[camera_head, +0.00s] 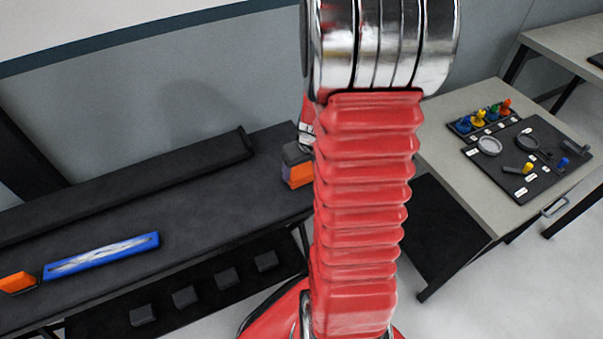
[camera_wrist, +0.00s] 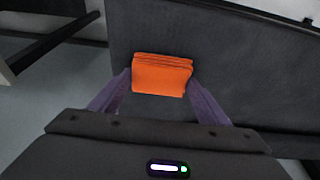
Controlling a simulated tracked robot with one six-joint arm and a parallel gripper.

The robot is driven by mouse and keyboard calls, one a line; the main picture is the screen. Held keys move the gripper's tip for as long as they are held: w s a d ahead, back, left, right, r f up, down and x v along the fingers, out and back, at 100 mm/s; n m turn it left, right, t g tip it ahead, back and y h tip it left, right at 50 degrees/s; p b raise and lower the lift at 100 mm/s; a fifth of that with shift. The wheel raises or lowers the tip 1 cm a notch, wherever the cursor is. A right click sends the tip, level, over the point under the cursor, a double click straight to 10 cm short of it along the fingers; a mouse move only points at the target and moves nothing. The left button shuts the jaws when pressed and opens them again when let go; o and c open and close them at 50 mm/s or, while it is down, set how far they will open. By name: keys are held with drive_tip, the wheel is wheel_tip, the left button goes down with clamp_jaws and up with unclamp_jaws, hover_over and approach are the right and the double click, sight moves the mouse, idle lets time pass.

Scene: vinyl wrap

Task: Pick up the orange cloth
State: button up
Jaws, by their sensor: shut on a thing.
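The orange cloth (camera_wrist: 162,74) is a folded, layered block in the wrist view, between the two purple fingers of my gripper (camera_wrist: 158,84). The fingers touch its left and right sides, and my gripper is shut on it. In the head view the cloth (camera_head: 298,170) shows at the right end of the dark bench, just left of my red arm. My arm hides part of the gripper there. I cannot tell whether the cloth rests on the bench or is just above it.
The dark bench (camera_head: 200,205) has a raised back ledge. A blue tool (camera_head: 100,257) and an orange-handled item (camera_head: 16,282) lie at its left. Several dark blocks sit below. At right, a table (camera_head: 455,180) holds a dark mat with small coloured pieces.

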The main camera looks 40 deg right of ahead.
sight(302, 172)
drive_tip(key=shift+c, duration=0.6)
wheel_tip(302, 172, up, 10)
idle(0.6)
drive_tip(key=o, duration=0.5)
drive_tip(key=c, duration=0.4)
drive_tip(key=shift+s, duration=0.1)
